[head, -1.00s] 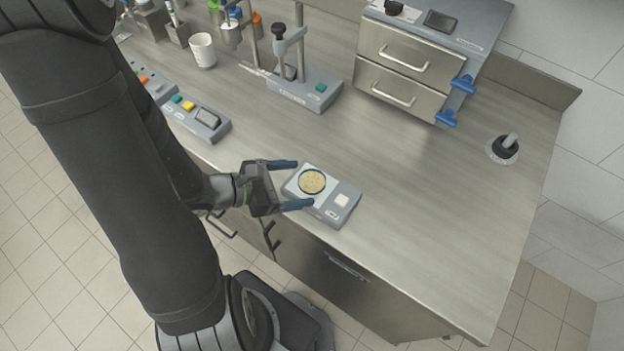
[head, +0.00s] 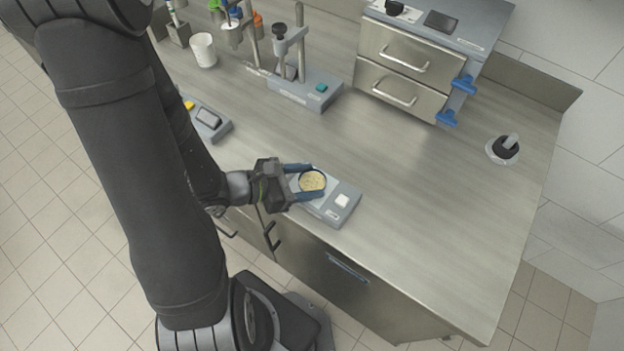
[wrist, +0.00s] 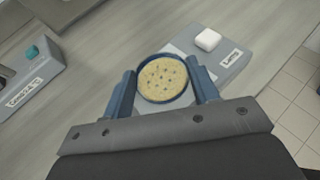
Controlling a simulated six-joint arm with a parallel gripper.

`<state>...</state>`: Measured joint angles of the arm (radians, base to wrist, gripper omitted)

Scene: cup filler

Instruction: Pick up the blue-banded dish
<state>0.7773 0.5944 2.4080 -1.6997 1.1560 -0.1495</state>
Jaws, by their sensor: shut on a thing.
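The blue-banded dish (head: 312,181) is a small round dish with a dark blue rim and a speckled tan filling. It sits on the plate of a grey device (head: 341,203) near the counter's front edge. My gripper (head: 311,182) reaches in from the left, its blue fingers shut on the dish from both sides. In the wrist view, the dish (wrist: 163,80) lies level between the two fingertips (wrist: 164,88). I cannot tell whether it has lifted off the plate.
A white button (head: 342,200) is on the device, right of the dish. A stand with a grey base (head: 306,92), a white cup (head: 203,50) and a steel drawer unit (head: 405,75) are farther back.

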